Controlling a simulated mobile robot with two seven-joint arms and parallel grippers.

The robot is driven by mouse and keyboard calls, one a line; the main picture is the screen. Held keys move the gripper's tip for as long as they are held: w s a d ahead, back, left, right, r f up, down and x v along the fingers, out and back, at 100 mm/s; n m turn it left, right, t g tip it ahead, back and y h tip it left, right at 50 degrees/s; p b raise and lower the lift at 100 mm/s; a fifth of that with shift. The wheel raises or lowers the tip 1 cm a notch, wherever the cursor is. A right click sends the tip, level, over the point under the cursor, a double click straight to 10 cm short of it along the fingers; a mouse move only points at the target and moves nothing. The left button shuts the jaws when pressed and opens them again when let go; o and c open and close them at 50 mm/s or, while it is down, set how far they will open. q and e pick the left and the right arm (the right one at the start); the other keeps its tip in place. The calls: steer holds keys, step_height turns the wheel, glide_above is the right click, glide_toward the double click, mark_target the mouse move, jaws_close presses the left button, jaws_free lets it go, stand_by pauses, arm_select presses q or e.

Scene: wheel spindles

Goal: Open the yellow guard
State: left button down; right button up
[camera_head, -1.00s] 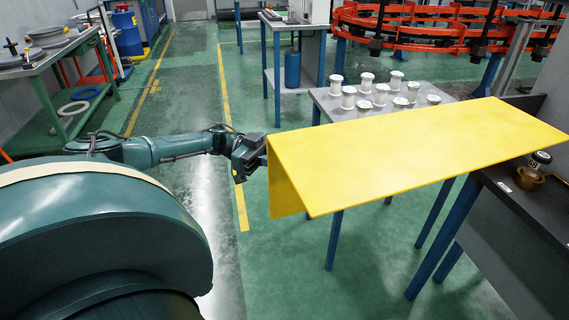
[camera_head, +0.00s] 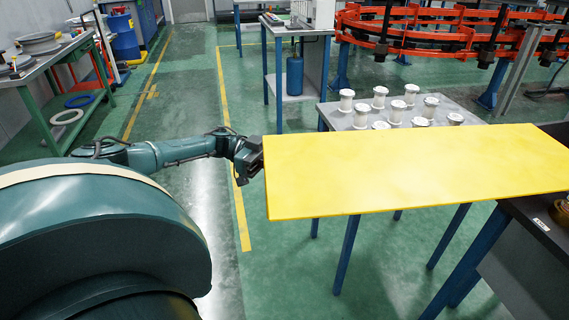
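The yellow guard (camera_head: 410,172) is a large flat panel that spans the middle and right of the head view. My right gripper is not in view.
A grey table (camera_head: 341,119) with several white spools (camera_head: 396,112) stands behind the guard. A dark-topped bench (camera_head: 540,215) with a brass-coloured part (camera_head: 561,212) is at the right. A blue cylinder (camera_head: 294,76) stands farther back. Open green floor lies in front.

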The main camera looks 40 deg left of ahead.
arm_select(q)
steer(key=shift+w+a, duration=0.15)
steer(key=shift+w, duration=0.05)
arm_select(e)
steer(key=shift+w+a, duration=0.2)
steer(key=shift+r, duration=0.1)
arm_select(q)
steer(key=c, duration=1.6)
jaws_free()
steer(key=shift+o, duration=0.2)
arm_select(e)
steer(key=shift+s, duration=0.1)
